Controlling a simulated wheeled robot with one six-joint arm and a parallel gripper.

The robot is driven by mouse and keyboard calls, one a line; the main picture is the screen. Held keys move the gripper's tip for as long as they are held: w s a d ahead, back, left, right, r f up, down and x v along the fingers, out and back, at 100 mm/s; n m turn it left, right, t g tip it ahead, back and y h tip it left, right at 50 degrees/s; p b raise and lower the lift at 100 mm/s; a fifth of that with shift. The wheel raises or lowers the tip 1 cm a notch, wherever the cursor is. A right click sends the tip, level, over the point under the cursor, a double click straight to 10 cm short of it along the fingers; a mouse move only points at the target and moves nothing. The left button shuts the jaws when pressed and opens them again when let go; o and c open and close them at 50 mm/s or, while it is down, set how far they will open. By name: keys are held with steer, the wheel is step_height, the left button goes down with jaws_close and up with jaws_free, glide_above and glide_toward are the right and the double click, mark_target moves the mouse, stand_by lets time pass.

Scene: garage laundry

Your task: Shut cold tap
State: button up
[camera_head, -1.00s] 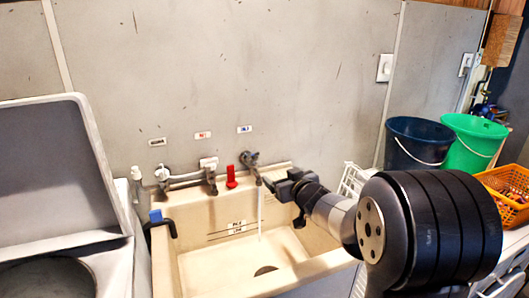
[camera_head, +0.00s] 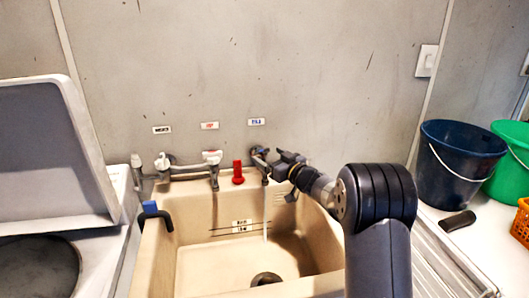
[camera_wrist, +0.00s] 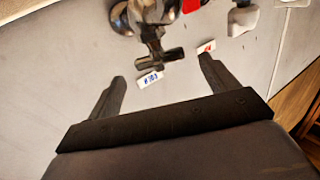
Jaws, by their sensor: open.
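The cold tap (camera_head: 261,157) is the dark metal tap on the right of the sink's back ledge, under a blue-marked label (camera_head: 257,121). A thin stream of water (camera_head: 265,222) runs below it into the basin. My gripper (camera_head: 281,163) is just right of this tap. The gap between the fingers looks empty. I cannot tell whether a finger touches the handle. The blue-marked label also shows in the wrist view (camera_wrist: 150,80).
The beige sink (camera_head: 158,250) has a white-handled tap (camera_head: 212,158) and a red object (camera_head: 237,172) left of the cold tap. A blue-topped black hook (camera_head: 152,210) sits on its left rim. Buckets, navy (camera_head: 455,165) and green (camera_head: 510,165), stand at right.

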mark_target(266, 154)
steer(key=shift+x, duration=1.8)
